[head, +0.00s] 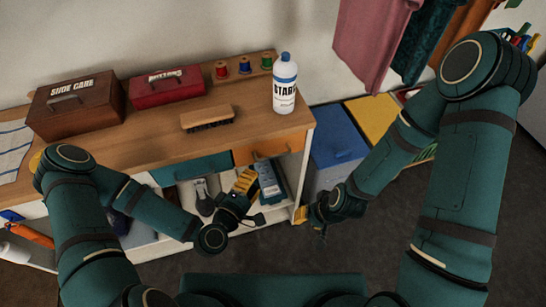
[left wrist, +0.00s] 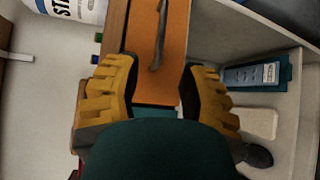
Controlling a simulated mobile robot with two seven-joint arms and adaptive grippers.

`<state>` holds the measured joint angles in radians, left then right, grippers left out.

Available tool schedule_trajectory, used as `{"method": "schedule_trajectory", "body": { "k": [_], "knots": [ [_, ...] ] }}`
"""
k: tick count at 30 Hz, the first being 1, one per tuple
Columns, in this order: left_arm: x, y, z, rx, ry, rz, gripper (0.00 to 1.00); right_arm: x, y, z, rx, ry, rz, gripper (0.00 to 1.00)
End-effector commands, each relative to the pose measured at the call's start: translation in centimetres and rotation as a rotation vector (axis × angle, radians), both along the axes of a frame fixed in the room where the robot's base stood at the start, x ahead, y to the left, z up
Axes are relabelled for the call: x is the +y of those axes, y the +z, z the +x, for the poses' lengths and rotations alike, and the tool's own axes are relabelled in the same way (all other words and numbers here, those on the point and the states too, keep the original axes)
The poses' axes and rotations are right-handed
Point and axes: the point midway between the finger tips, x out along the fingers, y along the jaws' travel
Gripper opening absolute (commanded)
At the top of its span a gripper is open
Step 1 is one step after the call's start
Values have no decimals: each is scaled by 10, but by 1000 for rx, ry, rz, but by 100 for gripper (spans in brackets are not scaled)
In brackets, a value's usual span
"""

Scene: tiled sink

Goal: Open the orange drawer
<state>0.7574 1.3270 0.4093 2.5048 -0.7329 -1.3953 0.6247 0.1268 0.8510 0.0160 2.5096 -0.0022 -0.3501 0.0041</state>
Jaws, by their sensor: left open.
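The orange drawer (head: 268,147) is at the right end of the wooden bench's front, and looks shut. In the left wrist view the orange drawer front (left wrist: 172,72) lies ahead, between the fingers, with a dark bar handle (left wrist: 160,35) on it. My left gripper (head: 246,180) is in front of the bench, below the drawer, with its yellow fingers towards it. In the left wrist view the left gripper (left wrist: 160,68) is open and empty, its fingers apart on both sides of the drawer front. My right gripper (head: 308,214) is by the bench's right end; its finger gap is unclear.
A teal drawer (head: 192,169) is left of the orange one. Shoes (head: 203,196) and a blue box (head: 270,184) stand on the shelf below. A white starch bottle (head: 285,86) and a brush (head: 207,118) are on the bench top. A blue bin (head: 335,143) stands at right.

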Motion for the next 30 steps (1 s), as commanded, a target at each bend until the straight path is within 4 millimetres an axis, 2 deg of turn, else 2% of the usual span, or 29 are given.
{"method": "schedule_trajectory", "body": {
  "k": [9,15,21,30],
  "knots": [
    [-29,-10,56,-3,-1,3,41,0,-5,1,-2,-2,-1,32],
    [-43,-15,82,-1,-3,3,41,-1,-8,2,-4,-2,-2,32],
    [-50,-16,95,0,-2,3,41,-1,-9,2,-4,-2,-2,32],
    [-51,-16,96,2,-2,3,41,-1,-9,2,-5,-2,-2,32]
  ]
}}
